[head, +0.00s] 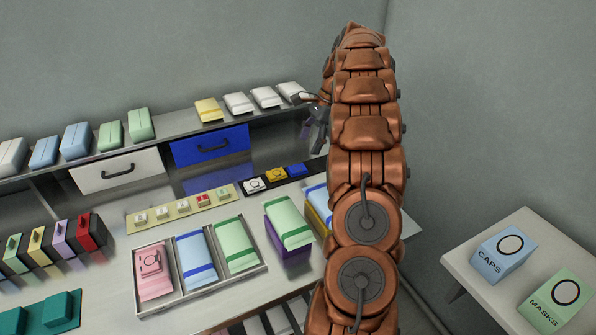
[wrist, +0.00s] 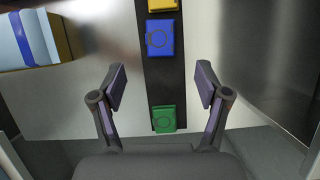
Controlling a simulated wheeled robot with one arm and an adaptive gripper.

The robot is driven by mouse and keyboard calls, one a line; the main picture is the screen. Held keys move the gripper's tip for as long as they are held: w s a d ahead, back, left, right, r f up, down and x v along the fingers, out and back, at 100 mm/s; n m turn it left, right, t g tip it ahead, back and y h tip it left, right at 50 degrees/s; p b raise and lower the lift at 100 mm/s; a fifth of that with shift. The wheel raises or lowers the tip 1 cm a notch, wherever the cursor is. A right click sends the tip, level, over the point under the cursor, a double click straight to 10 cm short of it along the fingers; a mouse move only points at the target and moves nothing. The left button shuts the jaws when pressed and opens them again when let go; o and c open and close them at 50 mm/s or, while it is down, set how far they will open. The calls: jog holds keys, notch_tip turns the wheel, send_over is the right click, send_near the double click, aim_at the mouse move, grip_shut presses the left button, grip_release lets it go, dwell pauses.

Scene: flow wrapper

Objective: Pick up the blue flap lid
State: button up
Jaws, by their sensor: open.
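The blue flap lid (wrist: 160,38), a small square piece with a ring mark on its face, sits on a black strip (wrist: 160,85) in the wrist view. In the head view it (head: 297,170) is at the right end of the visible strip, beside my arm. My gripper (wrist: 161,84) is open and empty, its fingers spread either side of the strip. The blue lid appears beyond the fingertips, near the centre line, apart from both fingers. In the head view my gripper (head: 317,128) is partly hidden behind my arm.
A green lid (wrist: 163,119) and a yellow lid (wrist: 162,5) share the strip; a white lid (head: 254,185) is farther left. A stacked blue-and-yellow pack (wrist: 35,40) stands left of the gripper. A blue drawer front (head: 210,146) is behind, under a shelf.

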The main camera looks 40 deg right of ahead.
aim_at(300, 167)
jog(key=shift+p+x, duration=0.6)
jog(key=shift+x, duration=3.25)
jog(key=shift+s+d+f, duration=0.1)
jog(key=c, duration=0.8)
